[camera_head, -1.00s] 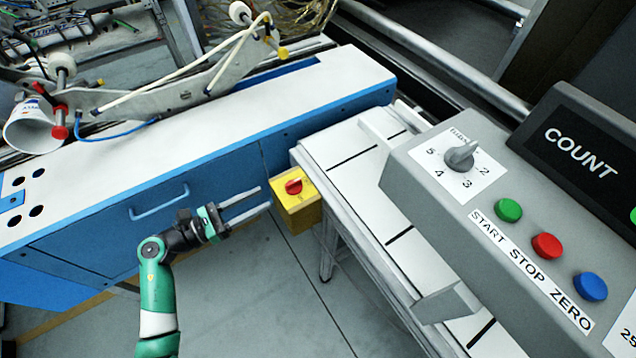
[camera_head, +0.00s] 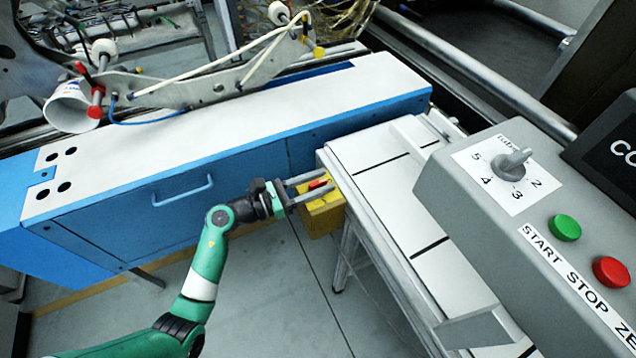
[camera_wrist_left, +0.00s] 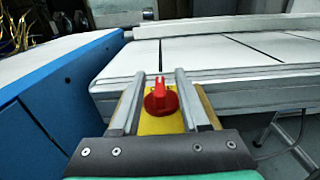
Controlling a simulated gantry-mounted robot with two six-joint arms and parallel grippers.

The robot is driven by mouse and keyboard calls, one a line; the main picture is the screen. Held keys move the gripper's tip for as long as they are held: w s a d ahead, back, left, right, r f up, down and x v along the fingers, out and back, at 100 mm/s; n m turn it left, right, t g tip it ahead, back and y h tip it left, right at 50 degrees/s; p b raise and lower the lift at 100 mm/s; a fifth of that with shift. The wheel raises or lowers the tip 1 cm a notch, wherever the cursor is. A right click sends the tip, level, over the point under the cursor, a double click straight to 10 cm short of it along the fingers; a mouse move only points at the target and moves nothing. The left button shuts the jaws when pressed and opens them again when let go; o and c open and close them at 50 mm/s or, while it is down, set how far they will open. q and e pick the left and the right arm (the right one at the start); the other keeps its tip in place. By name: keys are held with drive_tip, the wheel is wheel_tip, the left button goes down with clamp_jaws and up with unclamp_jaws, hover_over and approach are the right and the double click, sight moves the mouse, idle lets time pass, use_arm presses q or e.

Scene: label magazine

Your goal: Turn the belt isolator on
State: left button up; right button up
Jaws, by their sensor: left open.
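The belt isolator is a yellow box (camera_head: 324,217) with a red rotary handle (camera_head: 318,184), beside the end of the white conveyor. In the left wrist view the red handle (camera_wrist_left: 160,98) stands upright on the yellow face (camera_wrist_left: 163,124). My left gripper (camera_head: 309,184) is open, its two fingers on either side of the red handle; in the left wrist view (camera_wrist_left: 166,78) they also flank it with gaps. Whether a finger touches the handle cannot be told. My right gripper is not in view.
The white conveyor (camera_head: 400,222) runs just right of the isolator. A blue cabinet (camera_head: 150,205) with a handle stands behind my left arm. The grey control panel (camera_head: 455,185) with a dial and buttons is at right. Open floor (camera_head: 290,320) lies below.

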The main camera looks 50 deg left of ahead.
use_arm(q)
clamp_jaws()
idle(0.4)
drive_tip(key=m+g+h+b, duration=0.1)
drive_tip(key=h, duration=0.1)
drive_tip(key=m+g+h+b, duration=0.1)
drive_tip(key=h+b, duration=0.1)
drive_tip(key=m+g+h+b, duration=0.1)
drive_tip(key=m+b, duration=0.1)
drive_tip(key=shift+a+f+h, duration=0.1)
drive_tip(key=shift+f+h, duration=0.15)
drive_tip(key=shift+h, duration=0.15)
drive_tip(key=shift+r+m+g+h+b, duration=0.2)
drive_tip(key=shift+m+g+h+b, duration=0.8)
drive_tip(key=shift+g+b, duration=0.1)
